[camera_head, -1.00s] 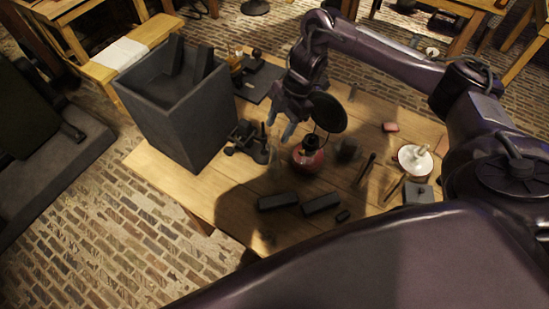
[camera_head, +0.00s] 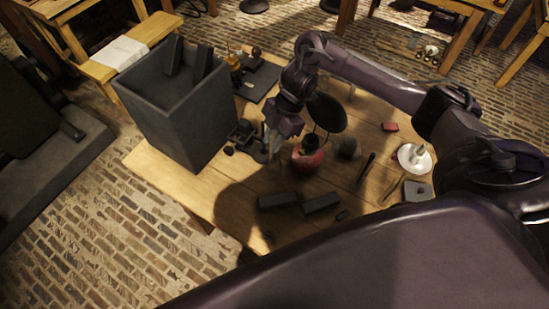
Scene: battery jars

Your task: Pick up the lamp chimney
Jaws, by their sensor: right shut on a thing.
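My right gripper (camera_head: 272,143) points down over the table, just left of the red oil lamp (camera_head: 308,156). Its fingers are closed on a thin, clear thing, which I take to be the lamp chimney; the glass is very faint and its outline is hard to make out. I cannot tell whether it stands clear of the tabletop. The red lamp has a dark top and stands upright, with a dark round disc (camera_head: 328,113) above it. My left gripper is not in view.
A tall grey open box (camera_head: 185,118) with dark slabs stands left of the gripper. A small dark device (camera_head: 245,138) sits between them. Two dark blocks (camera_head: 320,203) lie in front. A white dish (camera_head: 413,158) is at the right. The front left tabletop (camera_head: 165,170) is bare.

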